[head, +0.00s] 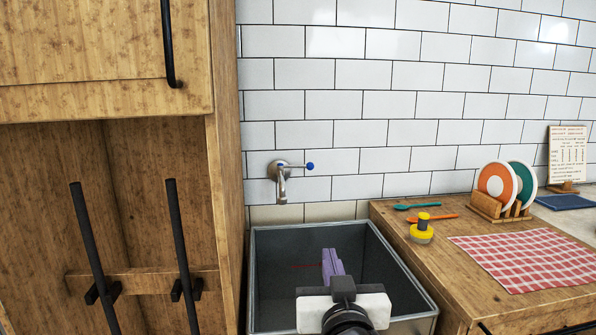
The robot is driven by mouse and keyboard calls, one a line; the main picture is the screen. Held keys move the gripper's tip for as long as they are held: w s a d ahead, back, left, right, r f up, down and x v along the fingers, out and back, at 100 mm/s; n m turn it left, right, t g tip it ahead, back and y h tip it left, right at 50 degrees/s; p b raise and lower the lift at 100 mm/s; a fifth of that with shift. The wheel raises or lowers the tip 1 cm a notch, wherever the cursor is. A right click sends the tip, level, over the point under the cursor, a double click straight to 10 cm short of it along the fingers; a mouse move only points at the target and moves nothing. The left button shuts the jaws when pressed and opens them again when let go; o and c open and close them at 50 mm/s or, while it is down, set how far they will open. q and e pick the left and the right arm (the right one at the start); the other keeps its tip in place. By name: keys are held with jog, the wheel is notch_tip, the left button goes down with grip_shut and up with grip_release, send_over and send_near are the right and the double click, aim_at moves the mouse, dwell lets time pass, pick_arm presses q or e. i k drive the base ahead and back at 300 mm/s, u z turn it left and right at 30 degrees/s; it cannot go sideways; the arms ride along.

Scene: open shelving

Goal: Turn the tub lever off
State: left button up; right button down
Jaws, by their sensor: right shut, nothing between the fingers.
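A metal tap (281,178) is fixed to the tiled wall above the back of the grey tub (258,270). No water shows below the spout. My right gripper (330,255) appears in front of the tub's interior, below and to the right of the tap. Its purple fingers are shut with nothing between them, and they are apart from the lever. My left gripper is not in view.
A wooden cabinet (228,180) with black handles stands left of the tub. The wooden counter (387,212) on the right holds a red checked cloth (525,255), a plate rack (485,206), spoons and a yellow object (422,234). Space before the tap looks clear.

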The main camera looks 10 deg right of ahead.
aim_at(293, 167)
jog(key=i, duration=1.15)
